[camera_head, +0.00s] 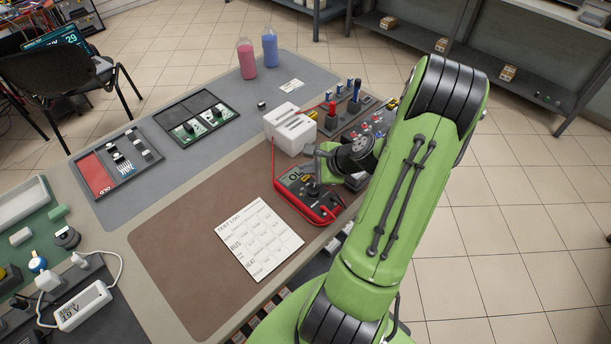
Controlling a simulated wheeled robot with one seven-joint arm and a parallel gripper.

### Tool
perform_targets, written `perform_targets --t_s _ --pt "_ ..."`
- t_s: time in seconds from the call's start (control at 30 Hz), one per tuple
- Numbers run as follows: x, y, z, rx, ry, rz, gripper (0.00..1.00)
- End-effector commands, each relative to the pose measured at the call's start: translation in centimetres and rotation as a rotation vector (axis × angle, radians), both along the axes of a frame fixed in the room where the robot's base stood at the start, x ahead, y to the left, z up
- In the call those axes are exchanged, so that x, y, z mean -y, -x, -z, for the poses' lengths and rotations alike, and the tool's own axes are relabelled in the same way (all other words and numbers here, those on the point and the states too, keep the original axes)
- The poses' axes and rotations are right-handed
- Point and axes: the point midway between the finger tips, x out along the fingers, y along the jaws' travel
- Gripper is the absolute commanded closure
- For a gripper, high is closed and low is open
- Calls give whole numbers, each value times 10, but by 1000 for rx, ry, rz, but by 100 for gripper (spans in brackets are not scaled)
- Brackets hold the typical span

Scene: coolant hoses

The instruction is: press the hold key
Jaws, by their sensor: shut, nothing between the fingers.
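The red-cased meter (328,214) lies on the brown mat, with its display (292,177) at the upper left and a dark dial (313,190) below it. The display seems to read "OL". The hold key is too small to make out, and part of the meter's upper right side is hidden behind my gripper. My gripper (312,151) is shut and empty, just above the meter's far end in the picture. I cannot tell whether it touches the meter.
A white slotted block (288,128) stands close behind my gripper. Red and blue handled tools (331,117) stand to its right. A printed log sheet (259,241) lies left of the meter. Two bottles (246,60) stand at the far edge. The brown mat (180,250) is clear on its left.

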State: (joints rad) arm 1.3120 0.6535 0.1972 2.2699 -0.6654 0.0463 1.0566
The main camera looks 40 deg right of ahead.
Motion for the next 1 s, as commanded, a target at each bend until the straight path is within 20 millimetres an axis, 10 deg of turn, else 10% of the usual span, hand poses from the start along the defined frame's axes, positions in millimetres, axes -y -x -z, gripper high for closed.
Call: perform_targets --t_s 0.5,1.0 --pt "0 0 -52 1 0 1 100" --pt "0 0 -49 0 0 0 100"
